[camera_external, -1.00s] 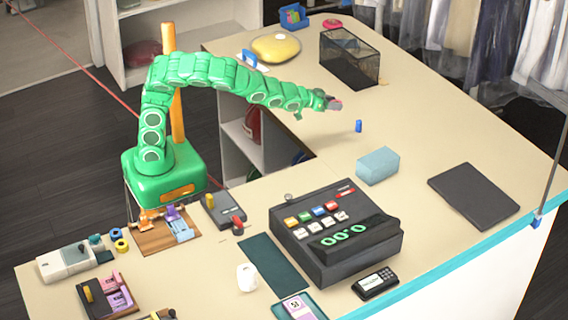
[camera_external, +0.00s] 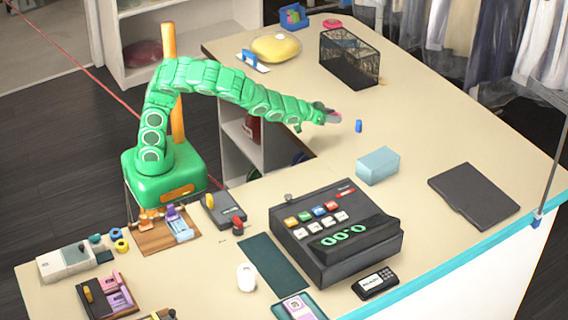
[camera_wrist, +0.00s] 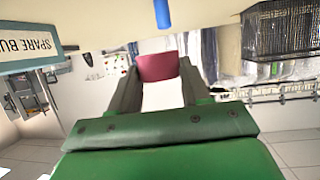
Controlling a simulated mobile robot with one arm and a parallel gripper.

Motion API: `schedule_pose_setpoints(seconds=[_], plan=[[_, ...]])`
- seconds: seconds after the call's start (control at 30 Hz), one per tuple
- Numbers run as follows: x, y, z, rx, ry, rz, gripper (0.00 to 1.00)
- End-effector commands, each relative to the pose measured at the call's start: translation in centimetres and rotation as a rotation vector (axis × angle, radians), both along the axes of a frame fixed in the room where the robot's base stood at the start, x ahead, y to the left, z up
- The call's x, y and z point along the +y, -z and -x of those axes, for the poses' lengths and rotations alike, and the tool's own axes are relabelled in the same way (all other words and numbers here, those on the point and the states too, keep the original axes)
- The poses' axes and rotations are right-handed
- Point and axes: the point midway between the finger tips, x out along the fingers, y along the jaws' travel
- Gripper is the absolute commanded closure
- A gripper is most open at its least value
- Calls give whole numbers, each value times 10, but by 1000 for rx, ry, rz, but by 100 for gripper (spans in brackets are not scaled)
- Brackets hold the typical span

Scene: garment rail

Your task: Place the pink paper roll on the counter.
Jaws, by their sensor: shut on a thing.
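My gripper (camera_external: 328,116) is shut on the pink paper roll (camera_wrist: 158,67), which sits between the dark fingers in the wrist view. In the external view a small pink part of the roll (camera_external: 336,115) shows at the fingertips. The arm reaches out over the inner edge of the beige counter (camera_external: 430,135), with the roll near that edge. The roll appears slightly above the counter top; I cannot tell whether it touches. Much of the roll is hidden by the fingers.
A small blue cylinder (camera_external: 359,126) stands just right of my gripper. A pale blue box (camera_external: 378,165) is nearer the front, and a black mesh bin (camera_external: 348,60) stands behind. A dark register (camera_external: 335,235) and a dark flat pad (camera_external: 473,195) are further forward. The counter's right middle is clear.

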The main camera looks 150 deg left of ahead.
Motion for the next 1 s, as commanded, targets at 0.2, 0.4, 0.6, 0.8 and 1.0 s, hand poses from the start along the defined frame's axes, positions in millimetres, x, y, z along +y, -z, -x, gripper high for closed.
schedule_pose_setpoints(seconds=[0.2,0.4,0.6,0.8,1.0], plan=[[0,31,0,5,2,2,82],[0,50,0,2,0,2,82],[0,61,0,2,1,1,82],[0,84,0,1,0,2,82],[0,88,0,1,1,0,82]])
